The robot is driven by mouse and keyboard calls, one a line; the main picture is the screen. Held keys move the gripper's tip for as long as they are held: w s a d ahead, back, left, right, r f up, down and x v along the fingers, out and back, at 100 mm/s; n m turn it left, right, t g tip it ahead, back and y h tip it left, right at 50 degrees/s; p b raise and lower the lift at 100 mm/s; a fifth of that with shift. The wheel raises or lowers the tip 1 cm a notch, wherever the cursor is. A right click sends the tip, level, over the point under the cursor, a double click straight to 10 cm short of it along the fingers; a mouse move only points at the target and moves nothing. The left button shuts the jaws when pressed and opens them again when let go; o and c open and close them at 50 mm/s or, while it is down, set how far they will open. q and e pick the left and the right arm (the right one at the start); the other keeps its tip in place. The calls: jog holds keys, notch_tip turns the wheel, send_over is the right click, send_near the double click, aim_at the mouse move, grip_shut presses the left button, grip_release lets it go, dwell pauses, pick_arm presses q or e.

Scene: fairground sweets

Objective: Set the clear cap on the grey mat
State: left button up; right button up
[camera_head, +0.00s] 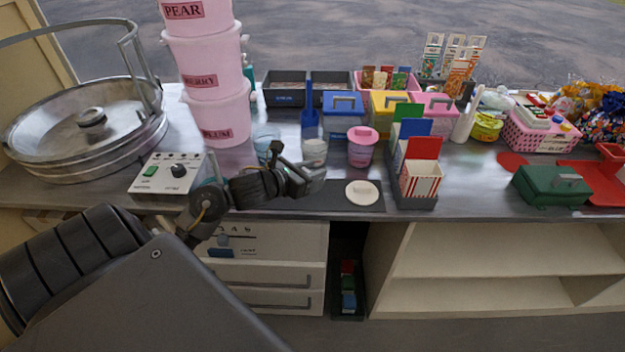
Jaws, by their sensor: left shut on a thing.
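My left gripper (305,181) reaches in from the left, over the left part of the dark grey mat (340,200) at the counter's front edge. It is shut on a small pale, see-through thing, which looks like the clear cap (318,174). The fingers hide part of it. The cap appears to be above the mat; whether it touches is hard to tell. A white round lid (362,193) with a small grip lies on the right part of the mat. My right gripper is not in view.
A clear jar (314,151) and a pink-lidded tub (362,146) stand just behind the mat. A rack with striped cartons (421,181) borders it on the right. A control box (166,175) and stacked pink buckets (220,118) stand to the left.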

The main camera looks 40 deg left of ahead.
pick_arm(q)
jog(key=shift+w+f+p, duration=0.2)
jog(key=shift+f, duration=0.75)
jog(key=shift+w+f+p, duration=0.15)
jog(key=shift+f, duration=0.8)
jog(key=shift+f, duration=0.2)
jog(key=shift+f+b, duration=0.1)
jog(key=shift+b, duration=0.2)
jog(key=o, duration=1)
jog(key=shift+c, duration=0.2)
